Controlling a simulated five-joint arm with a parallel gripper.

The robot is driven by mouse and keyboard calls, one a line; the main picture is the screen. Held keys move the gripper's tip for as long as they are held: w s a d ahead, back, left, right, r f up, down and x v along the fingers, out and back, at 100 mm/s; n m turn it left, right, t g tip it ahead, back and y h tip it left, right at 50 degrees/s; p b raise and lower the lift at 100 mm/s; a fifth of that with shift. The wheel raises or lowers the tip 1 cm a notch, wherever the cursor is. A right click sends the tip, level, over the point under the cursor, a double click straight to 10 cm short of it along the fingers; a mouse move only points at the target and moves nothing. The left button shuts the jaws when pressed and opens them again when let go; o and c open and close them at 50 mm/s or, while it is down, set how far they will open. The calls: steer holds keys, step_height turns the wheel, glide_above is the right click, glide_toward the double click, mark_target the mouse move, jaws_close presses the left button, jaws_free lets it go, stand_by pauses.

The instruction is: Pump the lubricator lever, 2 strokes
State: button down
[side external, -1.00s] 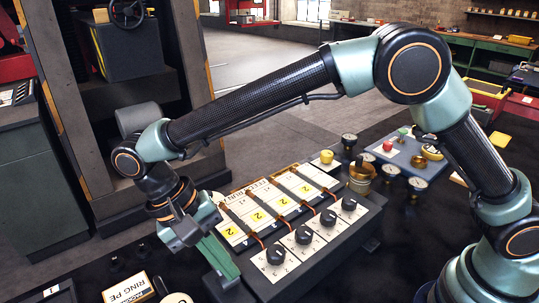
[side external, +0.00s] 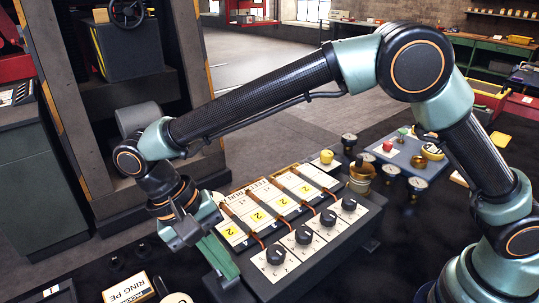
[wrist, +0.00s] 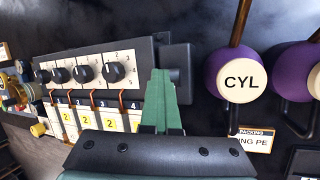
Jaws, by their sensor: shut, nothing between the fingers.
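The lubricator (side external: 310,262) is a dark box with a row of black knobs and white panels with yellow "2" tags on its top. It also shows in the wrist view (wrist: 100,58). My gripper (side external: 222,268) is at the box's near left end, with its long green fingers together and nothing between them. In the wrist view the fingers (wrist: 160,95) point at a dark block (wrist: 178,62) on the end of the box. I cannot tell whether they touch it, and no lever shows clearly; the fingers hide part of this end.
Purple cans, one labelled "CYL" (wrist: 240,82), stand beside the box's end in the wrist view. A packing box (side external: 128,288) lies near my gripper. A brass cup (side external: 361,178) and a blue-grey tray (side external: 397,160) with small parts are beyond the lubricator.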

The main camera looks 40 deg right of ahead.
steer(key=shift+s+d+f, duration=0.1)
steer(key=shift+s+f, duration=0.2)
steer(key=shift+s, duration=0.2)
steer(key=shift+r, duration=0.1)
steer(key=shift+s+r, duration=0.2)
steer(key=shift+r, duration=0.6)
steer(key=shift+s+r, duration=0.2)
steer(key=shift+r, duration=0.65)
steer(key=shift+s+r, duration=0.2)
steer(key=shift+r, duration=0.6)
steer(key=w+d+r+n+t+y, duration=0.1)
steer(key=w+d+r+t+y, duration=0.15)
steer(key=d, duration=0.45)
steer(key=w+d+r+t+y, duration=0.1)
steer(key=w+d+r, duration=0.1)
steer(key=d+r, duration=0.35)
steer(key=s+d+t, duration=0.1)
steer(key=d+t, duration=0.1)
steer(key=d, duration=0.6)
steer(key=s+d+f+n+t, duration=0.1)
steer(key=s+d+t, duration=0.1)
steer(key=d, duration=0.6)
steer(key=shift+s+n+t, duration=0.3)
steer(key=shift+t, duration=0.55)
